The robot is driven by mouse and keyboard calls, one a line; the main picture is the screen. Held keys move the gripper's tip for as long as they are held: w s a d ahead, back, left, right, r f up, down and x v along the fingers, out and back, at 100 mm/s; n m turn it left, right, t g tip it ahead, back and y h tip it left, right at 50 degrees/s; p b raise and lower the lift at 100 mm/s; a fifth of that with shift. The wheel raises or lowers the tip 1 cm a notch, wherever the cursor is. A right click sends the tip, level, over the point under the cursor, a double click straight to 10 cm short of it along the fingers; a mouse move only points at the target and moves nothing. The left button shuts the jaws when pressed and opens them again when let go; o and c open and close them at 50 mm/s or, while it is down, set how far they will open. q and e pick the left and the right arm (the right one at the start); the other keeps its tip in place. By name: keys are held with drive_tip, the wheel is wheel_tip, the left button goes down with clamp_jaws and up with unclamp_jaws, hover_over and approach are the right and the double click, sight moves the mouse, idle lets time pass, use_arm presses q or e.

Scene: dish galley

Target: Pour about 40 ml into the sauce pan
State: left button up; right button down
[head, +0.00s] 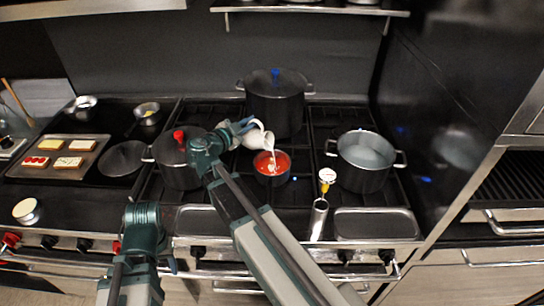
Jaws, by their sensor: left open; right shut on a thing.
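The sauce pan (272,176) sits on the stove grate in the middle, with red sauce and a pale streak inside. My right gripper (242,127) is shut on a small white jug (256,138) above the pan's back left rim. The jug is tilted to the right, and a white stream runs from its lip into the sauce. The jug's contents and the amount poured are not visible. My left gripper (143,213) is low at the front left, away from the pan; it is open and empty, its fingers hard to make out.
A pot with a red knob (180,172) stands left of the pan, a large lidded pot (275,105) behind it, and an open pot (364,180) to the right. A thermometer-like dial (327,174) and metal cylinder (319,220) stand front right. A tray of bread (88,144) lies far left.

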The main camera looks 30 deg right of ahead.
drive_tip(key=shift+s+d+r+m+p, duration=0.2)
drive_tip(key=shift+s+r+m+p, duration=0.15)
drive_tip(key=shift+m+p, duration=0.05)
idle(1.0)
